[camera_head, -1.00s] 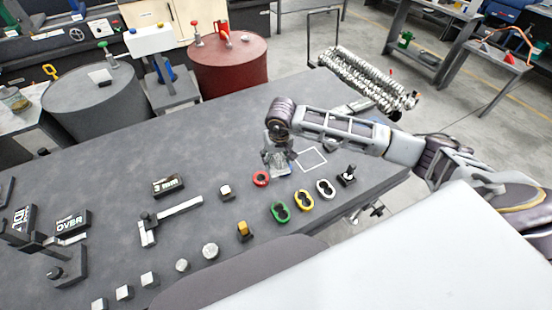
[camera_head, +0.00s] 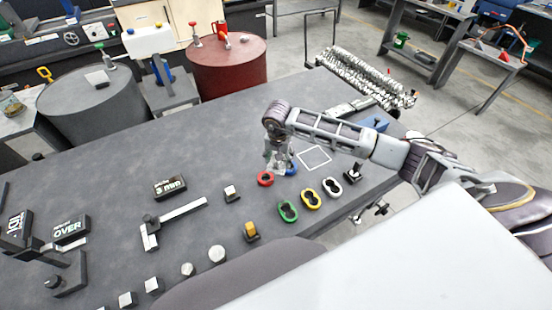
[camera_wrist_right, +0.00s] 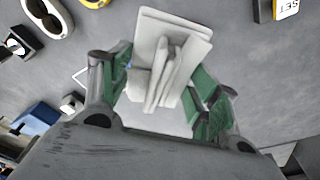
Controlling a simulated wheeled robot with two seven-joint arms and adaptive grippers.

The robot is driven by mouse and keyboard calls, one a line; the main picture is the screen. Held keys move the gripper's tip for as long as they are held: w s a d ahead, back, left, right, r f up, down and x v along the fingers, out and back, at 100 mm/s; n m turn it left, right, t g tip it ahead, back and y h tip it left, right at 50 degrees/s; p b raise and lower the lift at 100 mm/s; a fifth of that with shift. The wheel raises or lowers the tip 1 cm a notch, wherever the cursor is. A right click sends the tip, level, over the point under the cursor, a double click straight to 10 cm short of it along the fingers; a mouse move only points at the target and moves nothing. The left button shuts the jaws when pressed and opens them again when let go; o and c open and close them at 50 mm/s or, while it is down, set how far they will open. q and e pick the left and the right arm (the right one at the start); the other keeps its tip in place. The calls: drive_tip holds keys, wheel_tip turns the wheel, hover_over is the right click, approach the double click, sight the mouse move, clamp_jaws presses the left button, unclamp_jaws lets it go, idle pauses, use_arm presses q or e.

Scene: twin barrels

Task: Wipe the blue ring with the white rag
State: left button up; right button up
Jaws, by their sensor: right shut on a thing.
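My right gripper (camera_head: 279,164) is low over the table, shut on the white rag (camera_wrist_right: 170,60). In the right wrist view the rag sits between the green-padded fingers, with a flat sheet and bunched folds. The blue ring (camera_head: 292,169) shows partly at the right of the gripper in the head view, next to the red ring (camera_head: 265,179). The gripper and rag hide part of it, and I cannot tell whether the rag touches it. The blue ring is not seen in the wrist view. My left gripper is not in view.
Green (camera_head: 288,211), yellow (camera_head: 310,200) and white (camera_head: 332,187) rings lie in front. A small black joystick-like device (camera_head: 353,173) stands to their right. A blue block (camera_head: 375,124) lies behind my right arm. A white square outline (camera_head: 315,157) marks clear table.

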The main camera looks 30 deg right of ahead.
drive_tip(key=d+f+m, duration=0.1)
drive_tip(key=m, duration=0.1)
drive_tip(key=w+d+f+m, duration=0.1)
drive_tip(key=m, duration=0.1)
drive_tip(key=shift+d+b, duration=0.15)
drive_tip(key=shift+b, duration=0.15)
drive_tip(key=shift+w+d+f+m+g+h, duration=0.15)
drive_tip(key=shift+d+f+m, duration=0.25)
drive_tip(key=shift+m, duration=0.45)
drive_tip(key=shift+d+f+m+g+h, duration=0.1)
drive_tip(key=shift+d+f+m+g, duration=0.25)
drive_tip(key=shift+m, duration=0.55)
drive_tip(key=shift+w+d+f+m+h, duration=0.1)
drive_tip(key=shift+d+f+m+h, duration=0.1)
drive_tip(key=shift+d+m, duration=0.5)
drive_tip(key=shift+a, duration=0.2)
